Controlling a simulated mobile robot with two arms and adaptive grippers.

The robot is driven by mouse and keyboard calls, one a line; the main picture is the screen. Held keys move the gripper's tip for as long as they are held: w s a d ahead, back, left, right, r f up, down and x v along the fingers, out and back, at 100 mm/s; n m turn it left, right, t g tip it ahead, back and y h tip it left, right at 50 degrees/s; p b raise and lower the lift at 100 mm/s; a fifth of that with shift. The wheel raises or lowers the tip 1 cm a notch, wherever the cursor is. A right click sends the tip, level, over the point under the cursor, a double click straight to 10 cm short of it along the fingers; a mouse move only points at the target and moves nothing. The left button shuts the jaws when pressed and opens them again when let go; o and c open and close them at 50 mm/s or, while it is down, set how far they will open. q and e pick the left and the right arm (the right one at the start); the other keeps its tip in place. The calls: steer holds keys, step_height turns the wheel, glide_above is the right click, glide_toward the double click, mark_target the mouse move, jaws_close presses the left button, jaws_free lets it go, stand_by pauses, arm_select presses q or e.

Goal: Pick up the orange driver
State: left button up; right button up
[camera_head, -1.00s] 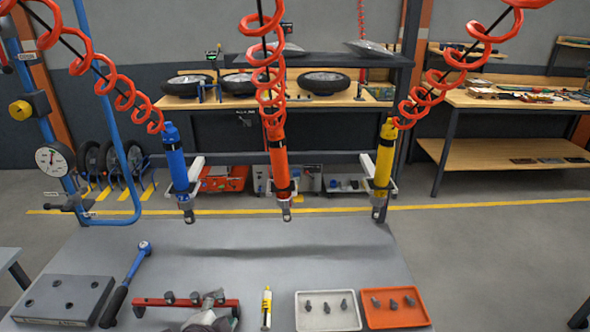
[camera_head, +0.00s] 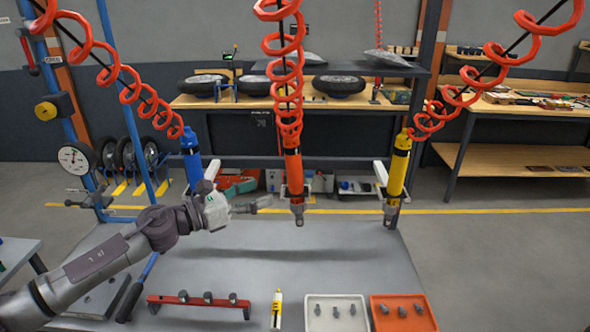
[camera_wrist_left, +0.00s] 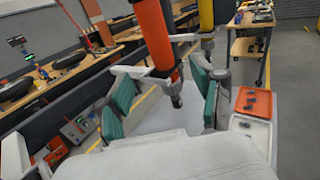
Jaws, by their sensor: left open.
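The orange driver (camera_head: 293,172) hangs upright on a red coiled hose, its metal tip pointing down over the grey table. My left gripper (camera_head: 252,200) is open and empty just left of the driver's lower part in the head view, apart from it. In the left wrist view the orange driver (camera_wrist_left: 154,38) shows ahead, between the two green-padded fingers of my left gripper (camera_wrist_left: 165,105), its tip in the gap between them. The blue driver (camera_head: 190,155) hangs partly behind my left wrist. The yellow driver (camera_head: 399,170) hangs to the right. My right gripper is not in view.
The grey table (camera_head: 330,255) is clear below the drivers. Near its front lie a red rack (camera_head: 200,301), a yellow tool (camera_head: 277,308), a white tray (camera_head: 336,325) and an orange tray (camera_head: 402,325). White holder arms flank the drivers.

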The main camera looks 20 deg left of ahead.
mark_target(294, 176)
arm_select(q)
steer(key=p+x, duration=0.1)
steer(key=x, duration=0.2)
steer(key=p+x, duration=0.2)
steer(key=x, duration=0.1)
steer(key=r+p+x, duration=0.1)
steer(key=p+x, duration=0.1)
steer(key=x, duration=0.2)
steer(key=shift+w+d+f, duration=0.2)
steer(key=shift+w, duration=0.05)
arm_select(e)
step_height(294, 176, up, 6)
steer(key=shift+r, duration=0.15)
arm_select(q)
steer(key=shift+s+a, duration=0.1)
steer(key=shift+c, duration=0.2)
steer(key=shift+c, duration=1.2)
jaws_close()
steer(key=shift+r, duration=0.15)
